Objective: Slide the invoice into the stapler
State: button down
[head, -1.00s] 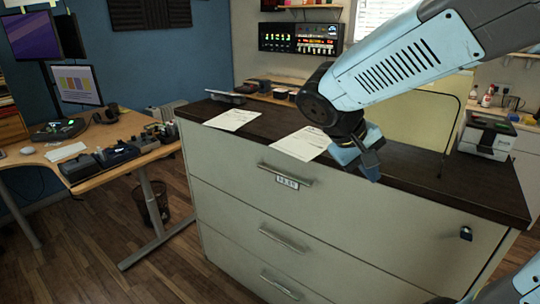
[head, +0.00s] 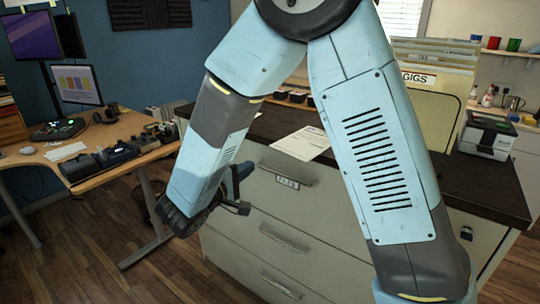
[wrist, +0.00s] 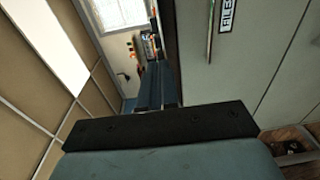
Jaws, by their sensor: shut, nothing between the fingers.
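A white printed sheet (head: 303,142) lies flat on the dark top of the filing cabinet. I cannot tell whether it is the invoice. The stapler cannot be made out; my raised arm covers the left part of the cabinet top. My gripper (head: 240,190) hangs in front of the cabinet's drawer face, lower than the top and left of the sheet. In the wrist view its fingers (wrist: 156,86) are together and empty, with the drawer front beside them on the right.
The filing cabinet (head: 290,215) has several drawers with bar handles. Standing folders (head: 440,72) and a boxy machine (head: 487,136) are at its right. A wooden desk (head: 110,165) with electronics stands to the left, with bare floor between.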

jog(key=w+d+t, duration=0.1)
jog(key=w+d, duration=0.6)
jog(key=w, duration=0.2)
jog(key=shift+w+f+n+y, duration=0.15)
jog(key=shift+f+n+y, duration=0.15)
jog(key=shift+f+y, duration=0.1)
jog(key=shift+d, duration=0.2)
